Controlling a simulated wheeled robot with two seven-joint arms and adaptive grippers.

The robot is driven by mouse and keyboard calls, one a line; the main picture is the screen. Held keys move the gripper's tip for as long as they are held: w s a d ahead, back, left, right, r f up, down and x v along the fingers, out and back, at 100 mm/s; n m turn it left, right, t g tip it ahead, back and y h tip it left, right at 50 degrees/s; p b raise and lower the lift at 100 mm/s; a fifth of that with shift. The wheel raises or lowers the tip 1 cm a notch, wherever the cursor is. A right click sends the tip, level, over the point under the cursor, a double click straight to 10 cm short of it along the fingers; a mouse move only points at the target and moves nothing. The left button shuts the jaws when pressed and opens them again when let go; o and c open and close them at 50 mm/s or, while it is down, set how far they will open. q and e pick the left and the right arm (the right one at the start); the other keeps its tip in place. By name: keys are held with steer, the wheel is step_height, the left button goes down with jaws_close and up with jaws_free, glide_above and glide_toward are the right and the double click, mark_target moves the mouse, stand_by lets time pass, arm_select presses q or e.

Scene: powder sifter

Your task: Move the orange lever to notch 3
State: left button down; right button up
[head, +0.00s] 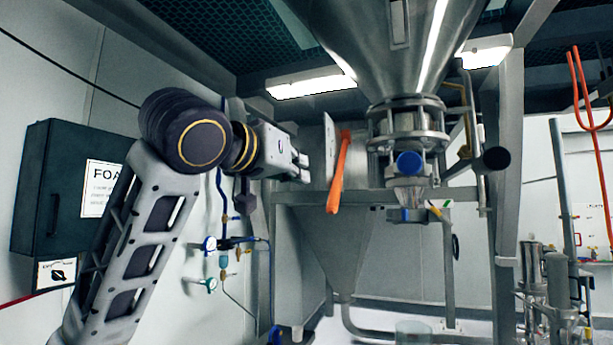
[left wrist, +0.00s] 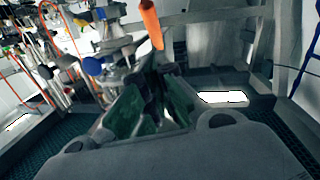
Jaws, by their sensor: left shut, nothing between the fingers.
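The orange lever (head: 339,172) hangs in the middle of the head view, slightly tilted, with its lower end to the left. It is beside a pale upright plate (head: 329,148); the plate's notches cannot be made out. My left gripper (head: 304,168) is shut and empty, just left of the plate and lever, pointing right. In the left wrist view the lever (left wrist: 151,24) shows beyond the fingertips of my left gripper (left wrist: 166,70). I cannot tell from these views whether they touch. My right gripper is not in view.
A large steel hopper (head: 395,50) with a flanged outlet and a blue-capped part (head: 409,163) is right of the lever. A steel frame beam (head: 375,196) runs below. A dark wall cabinet (head: 68,188) and gauges (head: 210,244) are at the left.

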arm_select(q)
steer(key=shift+v, duration=1.15)
steer(key=shift+w+f, duration=0.1)
steer(key=shift+f, duration=0.1)
